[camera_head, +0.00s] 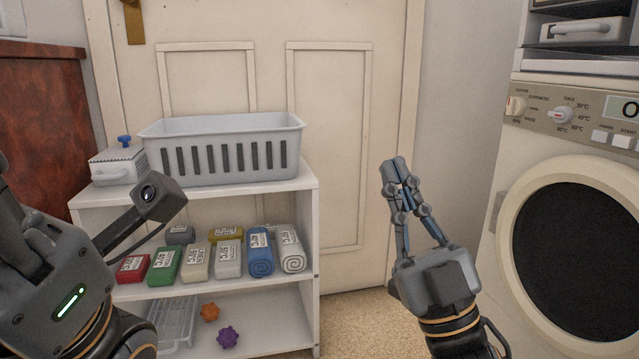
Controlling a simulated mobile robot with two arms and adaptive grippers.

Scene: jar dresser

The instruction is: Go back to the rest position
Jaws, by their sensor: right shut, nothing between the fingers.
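My right gripper (394,168) is raised at the right of centre in the head view, fingers pointing up. Its fingertips are together and nothing is between them. It stands apart from the shelf and the washing machine. My left arm (62,285) comes in at the left edge, in front of the shelf's left side. The fingers of my left gripper do not show.
A white shelf (305,245) holds a grey basket (220,125), a lidded box (117,165), labelled packs, rolled towels (261,252) and two spiky balls (228,338). A washing machine (520,160) stands right. Floor (355,315) shows between them, before a door (330,90).

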